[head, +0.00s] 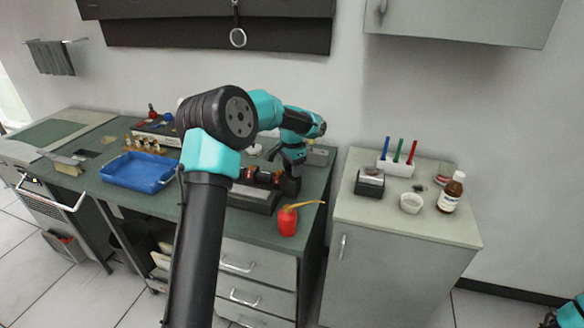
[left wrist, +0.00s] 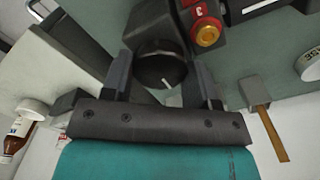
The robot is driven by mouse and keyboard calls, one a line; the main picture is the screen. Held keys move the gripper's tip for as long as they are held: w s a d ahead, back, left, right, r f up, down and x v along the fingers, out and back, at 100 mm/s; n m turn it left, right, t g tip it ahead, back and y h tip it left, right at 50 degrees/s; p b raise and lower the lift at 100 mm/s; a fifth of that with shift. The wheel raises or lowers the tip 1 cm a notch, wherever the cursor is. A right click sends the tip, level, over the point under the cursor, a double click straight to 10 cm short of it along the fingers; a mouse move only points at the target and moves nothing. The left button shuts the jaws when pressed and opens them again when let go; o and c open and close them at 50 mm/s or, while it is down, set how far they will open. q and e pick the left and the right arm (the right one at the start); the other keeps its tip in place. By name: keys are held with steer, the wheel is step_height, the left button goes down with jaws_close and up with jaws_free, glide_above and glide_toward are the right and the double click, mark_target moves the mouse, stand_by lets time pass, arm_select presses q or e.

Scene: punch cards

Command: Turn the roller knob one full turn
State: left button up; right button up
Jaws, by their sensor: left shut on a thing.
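The roller knob (left wrist: 155,66) is black and round with a white pointer line, which points to the lower right in the left wrist view. My left gripper (left wrist: 162,84) has one finger on each side of the knob and is shut on it. In the head view my left gripper (head: 291,178) is at the right end of a dark machine (head: 252,198) with a reddish roller; there the gripper hides the knob. A yellow-and-red button (left wrist: 207,33) sits beside the knob.
A red oil can (head: 288,222) with a long spout stands close in front of the gripper. A blue tray (head: 140,171) lies to the left on the green bench. The side cabinet holds a brown bottle (head: 451,192) and a white bowl (head: 411,203).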

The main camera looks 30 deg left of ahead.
arm_select(q)
steer(key=o, duration=0.9)
steer(key=shift+o, duration=0.2)
steer(key=shift+r, duration=0.1)
step_height(320, 180, up, 17)
steer(key=shift+r, duration=0.15)
